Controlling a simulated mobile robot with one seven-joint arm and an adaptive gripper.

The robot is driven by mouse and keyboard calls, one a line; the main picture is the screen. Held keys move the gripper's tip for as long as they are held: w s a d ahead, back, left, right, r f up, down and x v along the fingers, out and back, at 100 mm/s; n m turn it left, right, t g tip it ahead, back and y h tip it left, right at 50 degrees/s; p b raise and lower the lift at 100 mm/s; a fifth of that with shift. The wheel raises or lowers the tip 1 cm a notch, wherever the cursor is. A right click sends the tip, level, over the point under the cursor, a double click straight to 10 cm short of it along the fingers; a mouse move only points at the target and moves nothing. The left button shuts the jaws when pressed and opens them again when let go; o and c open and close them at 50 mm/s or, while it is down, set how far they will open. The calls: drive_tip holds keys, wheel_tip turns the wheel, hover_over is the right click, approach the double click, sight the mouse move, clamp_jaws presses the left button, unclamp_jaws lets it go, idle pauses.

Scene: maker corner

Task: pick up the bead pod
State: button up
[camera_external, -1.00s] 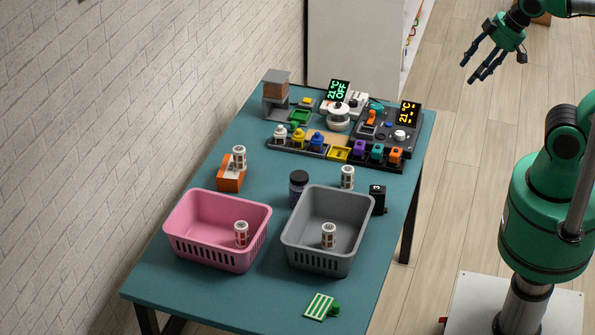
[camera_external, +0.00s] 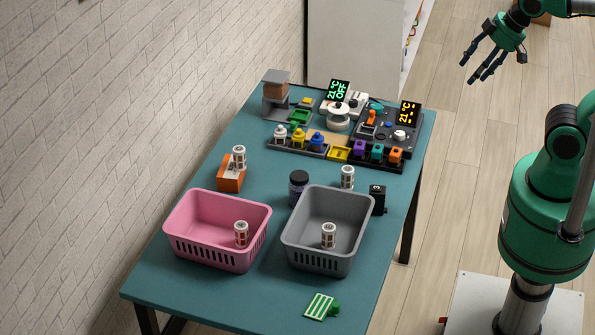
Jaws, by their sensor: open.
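No label shows which thing is the bead pod; the small white capped cylinders with dark windows look most like it. One cylinder (camera_external: 239,157) stands on an orange block (camera_external: 230,180). Another cylinder (camera_external: 241,233) is inside the pink basket (camera_external: 190,238), and one more (camera_external: 328,235) is inside the grey basket (camera_external: 310,258). A further cylinder (camera_external: 347,177) stands on the table behind the grey basket. My gripper (camera_external: 473,71) is open and empty, off the table at the upper right, far from all of them.
The teal table (camera_external: 200,290) has a dark purple jar (camera_external: 298,187) and a black box (camera_external: 378,199) near the grey basket. A green striped piece (camera_external: 321,306) lies at the front. Racks of coloured pieces (camera_external: 318,141) and devices with displays (camera_external: 409,113) crowd the back.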

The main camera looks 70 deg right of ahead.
drive_tip(key=w+r+g, duration=0.1)
drive_tip(key=w+r, duration=0.3)
drive_tip(key=w, duration=0.6)
drive_tip(key=w+r, duration=0.3)
drive_tip(key=w, duration=0.6)
drive_tip(key=w+f+m+g+p, duration=0.1)
drive_tip(key=w+f, duration=0.1)
drive_tip(key=w, duration=0.9)
drive_tip(key=w+f+m+g+p, duration=0.1)
drive_tip(key=w+f, duration=0.1)
drive_tip(key=w, duration=0.8)
drive_tip(key=w+a+f+g, duration=0.1)
drive_tip(key=w+f, duration=1.2)
drive_tip(key=w, duration=0.5)
drive_tip(key=shift+m+g, duration=0.5)
drive_tip(key=shift+g, duration=0.3)
drive_tip(key=w+f, duration=0.3)
drive_tip(key=f, duration=0.4)
drive_tip(key=w+f+p, duration=0.1)
drive_tip(key=w+f, duration=0.3)
drive_tip(key=f, duration=0.3)
drive_tip(key=w+a+f, duration=0.1)
drive_tip(key=w+f, duration=0.2)
drive_tip(key=f, duration=0.4)
drive_tip(key=shift+w+f, duration=0.3)
drive_tip(key=shift+f, duration=0.1)
